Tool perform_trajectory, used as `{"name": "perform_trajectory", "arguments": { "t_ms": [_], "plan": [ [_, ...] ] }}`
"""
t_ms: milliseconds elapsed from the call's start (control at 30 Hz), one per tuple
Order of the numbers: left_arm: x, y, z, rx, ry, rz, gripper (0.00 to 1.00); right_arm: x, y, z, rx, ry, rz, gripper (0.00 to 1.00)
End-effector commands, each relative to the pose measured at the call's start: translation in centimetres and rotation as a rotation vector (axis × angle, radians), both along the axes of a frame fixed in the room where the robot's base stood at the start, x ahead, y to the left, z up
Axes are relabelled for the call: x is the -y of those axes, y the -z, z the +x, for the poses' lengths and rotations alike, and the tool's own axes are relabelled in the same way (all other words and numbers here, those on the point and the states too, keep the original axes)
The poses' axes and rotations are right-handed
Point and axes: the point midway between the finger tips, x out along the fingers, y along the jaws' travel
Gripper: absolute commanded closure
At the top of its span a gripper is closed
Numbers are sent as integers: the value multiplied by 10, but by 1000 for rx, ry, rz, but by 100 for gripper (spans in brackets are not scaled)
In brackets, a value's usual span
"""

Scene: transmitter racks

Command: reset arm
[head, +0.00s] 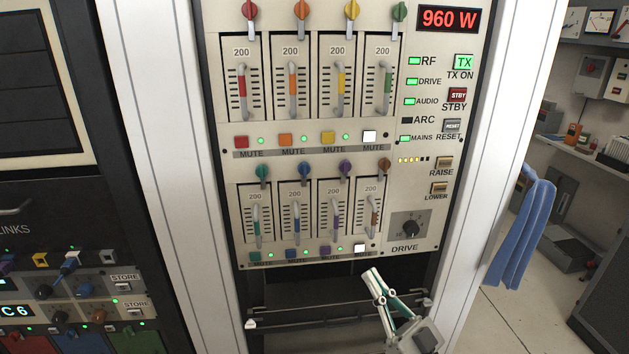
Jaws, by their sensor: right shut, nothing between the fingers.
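My right gripper (372,277) shows low in the head view, below the beige control panel (400,215). Its fingers are shut with nothing between them and point up and to the left. It is in front of the dark opening under the panel, and no contact with the panel's controls shows. My left gripper is not in view.
The panel has two rows of coloured levers, mute buttons and a red 960 W display (448,19). White rack posts (160,180) flank it. A metal rail (300,322) crosses below.

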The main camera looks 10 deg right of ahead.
Motion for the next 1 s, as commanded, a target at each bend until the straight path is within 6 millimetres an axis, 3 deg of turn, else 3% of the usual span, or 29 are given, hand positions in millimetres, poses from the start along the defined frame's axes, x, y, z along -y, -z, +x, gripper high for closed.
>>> {"name": "perform_trajectory", "arguments": {
  "t_ms": [167,267,400,533,600,733,1000],
  "plan": [
    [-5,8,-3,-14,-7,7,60,1,74,-13,-226,122,-100,100],
    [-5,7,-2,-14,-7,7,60,6,131,-32,-406,200,-193,100],
    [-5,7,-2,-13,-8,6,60,16,210,-77,-664,271,-337,100],
    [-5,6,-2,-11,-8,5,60,24,267,-127,-867,298,-460,100],
    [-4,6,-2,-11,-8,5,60,28,287,-150,-946,300,-513,100],
    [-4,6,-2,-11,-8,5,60,32,309,-179,-1038,298,-575,100],
    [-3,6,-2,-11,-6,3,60,34,317,-189,-1069,296,-599,100]
  ]
}}
